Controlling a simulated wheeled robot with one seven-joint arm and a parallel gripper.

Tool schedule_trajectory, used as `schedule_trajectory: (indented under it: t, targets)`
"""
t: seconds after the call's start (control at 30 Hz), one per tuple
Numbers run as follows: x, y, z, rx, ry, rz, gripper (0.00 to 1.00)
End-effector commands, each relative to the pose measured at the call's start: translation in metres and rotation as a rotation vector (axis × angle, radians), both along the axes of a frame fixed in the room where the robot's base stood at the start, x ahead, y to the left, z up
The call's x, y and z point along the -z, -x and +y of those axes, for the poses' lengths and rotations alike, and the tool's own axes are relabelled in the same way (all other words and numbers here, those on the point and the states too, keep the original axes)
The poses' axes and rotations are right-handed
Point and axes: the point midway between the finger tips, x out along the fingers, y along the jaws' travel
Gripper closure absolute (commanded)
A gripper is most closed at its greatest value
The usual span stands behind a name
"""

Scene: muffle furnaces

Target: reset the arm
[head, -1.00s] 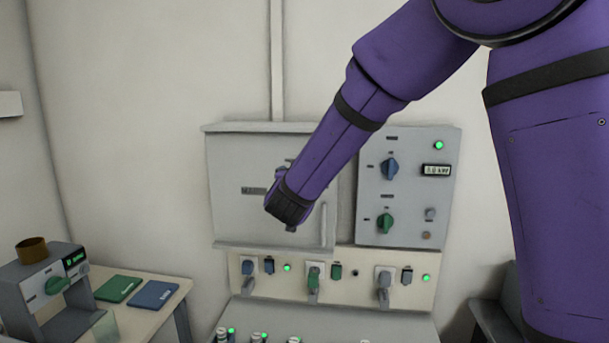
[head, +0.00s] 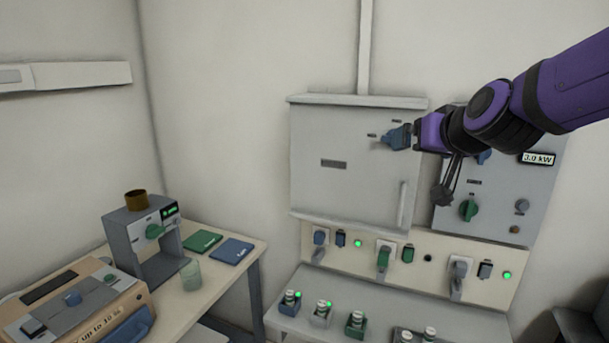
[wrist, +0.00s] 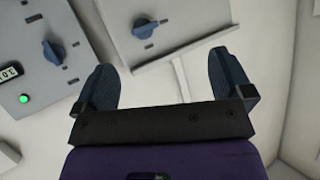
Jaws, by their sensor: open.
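My purple gripper (head: 396,137) is at the upper right of the furnace door in the head view. Its dark blue-grey fingers overlap the door's upper right corner there. In the wrist view the gripper (wrist: 161,75) is open, with its fingers wide apart and nothing between them. A blue knob (wrist: 144,27) on the grey door shows ahead of the fingers, clear of them. In the head view I cannot tell this knob from the fingers. My arm comes in from the right edge.
The furnace door (head: 335,185) is shut. The control panel (head: 500,205), partly behind my arm, has knobs and a display. A socket strip (head: 335,255) runs below. A table (head: 195,300) at the left holds a small device (head: 140,240), a glass (head: 190,275) and two booklets.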

Motion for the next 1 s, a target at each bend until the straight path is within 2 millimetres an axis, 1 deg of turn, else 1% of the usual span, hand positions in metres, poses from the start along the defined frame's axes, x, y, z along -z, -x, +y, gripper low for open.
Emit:
schedule_trajectory:
  t: [0.03,0.13,0.27,0.3,0.37,0.4,0.5,0.53,0.6,0.7,0.77,1.0]
  targets:
    - [-0.002,0.020,-0.006,-0.021,0.003,0.038,0.02]
    - [0.004,0.059,-0.016,-0.060,0.022,0.141,0.02]
    - [0.015,0.113,-0.032,-0.077,0.060,0.282,0.02]
    - [0.019,0.130,-0.038,-0.075,0.074,0.327,0.02]
    - [0.026,0.155,-0.047,-0.066,0.097,0.394,0.02]
    - [0.030,0.171,-0.052,-0.057,0.112,0.437,0.02]
    - [0.040,0.206,-0.065,-0.027,0.144,0.531,0.02]
    - [0.043,0.214,-0.068,-0.018,0.153,0.556,0.02]
    - [0.047,0.230,-0.075,0.003,0.168,0.601,0.02]
    - [0.051,0.244,-0.080,0.022,0.181,0.640,0.02]
    - [0.052,0.248,-0.081,0.028,0.185,0.651,0.02]
    - [0.052,0.248,-0.081,0.028,0.185,0.651,0.02]
